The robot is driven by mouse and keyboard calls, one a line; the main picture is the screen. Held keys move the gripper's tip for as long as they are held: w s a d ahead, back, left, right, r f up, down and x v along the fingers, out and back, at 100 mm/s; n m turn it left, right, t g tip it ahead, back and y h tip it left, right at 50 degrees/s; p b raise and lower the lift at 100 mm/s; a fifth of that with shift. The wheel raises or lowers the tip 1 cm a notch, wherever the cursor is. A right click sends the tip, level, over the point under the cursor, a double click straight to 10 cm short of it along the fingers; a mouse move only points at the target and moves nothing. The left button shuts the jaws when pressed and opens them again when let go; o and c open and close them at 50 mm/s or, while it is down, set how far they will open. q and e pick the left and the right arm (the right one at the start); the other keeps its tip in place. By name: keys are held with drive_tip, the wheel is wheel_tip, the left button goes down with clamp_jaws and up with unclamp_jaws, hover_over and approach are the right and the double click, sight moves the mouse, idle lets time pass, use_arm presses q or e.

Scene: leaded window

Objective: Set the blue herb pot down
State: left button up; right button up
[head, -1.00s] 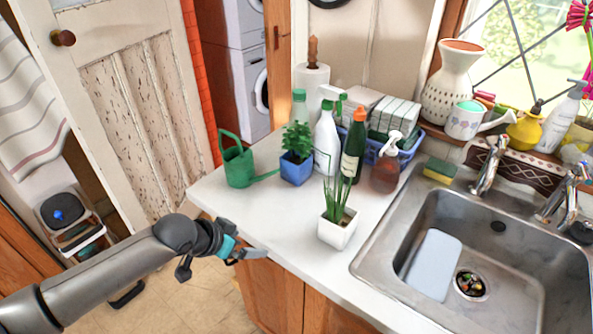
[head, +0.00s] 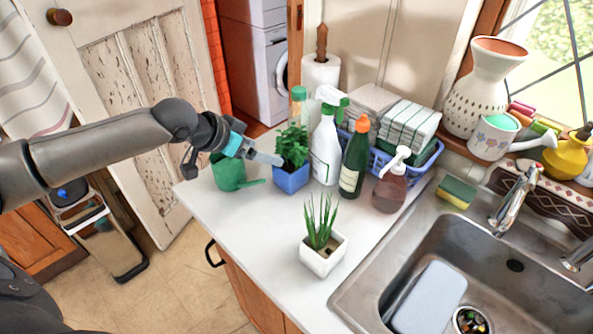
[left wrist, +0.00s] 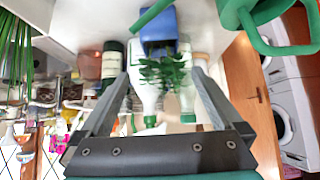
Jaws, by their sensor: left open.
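The blue herb pot (head: 291,180) with its leafy green plant stands upright on the white counter, between the green watering can and the spray bottle. In the left wrist view, which is upside down, the blue pot (left wrist: 160,32) shows with its leaves between the lines of the two fingers. My left gripper (head: 272,159) is open and empty, just left of the plant at leaf height in the head view. It also shows in the left wrist view (left wrist: 163,75). I cannot tell whether a fingertip touches the leaves. My right gripper is not in view.
A green watering can (head: 229,172) stands close left of the pot, partly behind my gripper. A white spray bottle (head: 326,150) and dark green bottle (head: 354,163) stand right of it. A white planter (head: 322,255) stands nearer. The counter (head: 245,215) in front is clear.

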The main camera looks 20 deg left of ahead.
use_arm(q)
drive_tip(key=w+f, duration=0.1)
drive_tip(key=f, duration=0.1)
approach(297, 164)
drive_tip(key=shift+w+d+f+b, duration=0.35)
drive_tip(key=shift+w+f+b, duration=0.1)
drive_tip(key=shift+f, duration=0.05)
drive_tip(key=shift+w+d+f, duration=0.1)
drive_tip(key=shift+w+f, duration=0.2)
drive_tip(key=shift+f, duration=0.05)
drive_tip(key=shift+b+x, duration=0.5)
drive_tip(key=shift+x, duration=1.65)
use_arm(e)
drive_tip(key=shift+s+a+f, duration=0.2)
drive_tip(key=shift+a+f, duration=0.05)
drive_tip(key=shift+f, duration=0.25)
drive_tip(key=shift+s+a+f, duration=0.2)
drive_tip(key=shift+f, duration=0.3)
